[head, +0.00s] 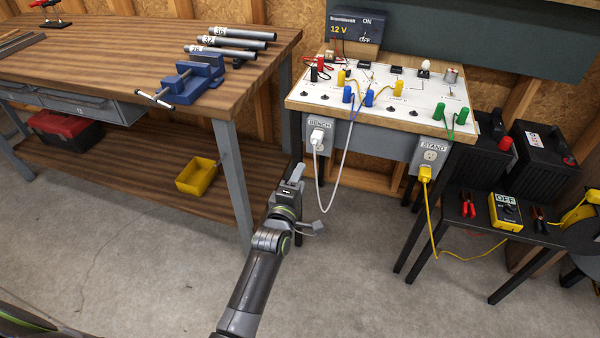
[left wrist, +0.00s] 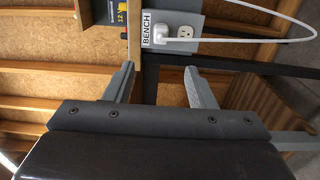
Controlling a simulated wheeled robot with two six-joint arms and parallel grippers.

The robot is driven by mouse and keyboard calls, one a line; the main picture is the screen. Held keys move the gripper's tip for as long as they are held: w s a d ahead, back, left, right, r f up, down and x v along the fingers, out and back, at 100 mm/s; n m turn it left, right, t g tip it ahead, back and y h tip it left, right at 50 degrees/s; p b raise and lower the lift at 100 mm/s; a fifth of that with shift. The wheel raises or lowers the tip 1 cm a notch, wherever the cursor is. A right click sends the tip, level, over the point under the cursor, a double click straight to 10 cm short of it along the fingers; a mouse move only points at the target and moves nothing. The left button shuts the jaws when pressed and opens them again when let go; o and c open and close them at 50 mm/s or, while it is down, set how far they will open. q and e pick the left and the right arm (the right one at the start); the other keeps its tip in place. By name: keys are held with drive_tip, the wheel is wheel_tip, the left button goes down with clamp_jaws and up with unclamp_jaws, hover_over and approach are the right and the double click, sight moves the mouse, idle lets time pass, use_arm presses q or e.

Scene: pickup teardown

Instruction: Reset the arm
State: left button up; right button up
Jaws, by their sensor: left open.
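My left arm reaches up from the bottom middle of the head view. Its gripper (head: 293,182) is in front of the floor gap between the workbench and the white-topped test board, below and left of the BENCH outlet (head: 317,135). In the left wrist view the two fingers of the gripper (left wrist: 158,78) are spread apart with nothing held between them. Behind them show a board edge and a dark post. The BENCH outlet with its white plug (left wrist: 172,33) is beyond the fingertips. My right gripper is in neither view.
The workbench (head: 130,45) at left holds a blue vise (head: 195,78) and grey pipes. The test board (head: 400,98) carries coloured wires, and a white cord (head: 338,178) hangs close right of my gripper. A yellow bin (head: 196,176) sits on the lower shelf. The front floor is clear.

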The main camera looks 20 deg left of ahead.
use_arm(q)
drive_tip(key=s+a+f+m+g+p, duration=0.1)
drive_tip(key=s+a+f+m+g, duration=0.15)
drive_tip(key=s+f, duration=0.5)
drive_tip(key=s+a+f+m+g+p, duration=0.1)
drive_tip(key=s+a+f+m+g, duration=0.2)
drive_tip(key=f, duration=0.8)
drive_tip(key=s+a+f+m+g+p, duration=0.1)
drive_tip(key=s+f+m+g, duration=0.2)
drive_tip(key=s+f, duration=0.55)
drive_tip(key=s+a+f+m+g+p, duration=0.1)
drive_tip(key=s+a+f+m+g, duration=0.1)
drive_tip(key=s, duration=0.9)
drive_tip(key=s+a+f+m+g+y+p, duration=0.1)
drive_tip(key=s+a+f+m+g, duration=0.2)
drive_tip(key=s+f, duration=0.4)
drive_tip(key=s+a+f+m+g+y+p, duration=0.1)
drive_tip(key=s+a+f+m+g, duration=0.2)
drive_tip(key=s, duration=1.4)
wheel_tip(320, 180, down, 2)
drive_tip(key=shift+a+f, duration=0.15)
drive_tip(key=shift+a, duration=0.25)
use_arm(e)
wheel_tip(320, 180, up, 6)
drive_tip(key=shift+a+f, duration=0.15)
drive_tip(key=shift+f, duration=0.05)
use_arm(q)
drive_tip(key=shift+c, duration=0.4)
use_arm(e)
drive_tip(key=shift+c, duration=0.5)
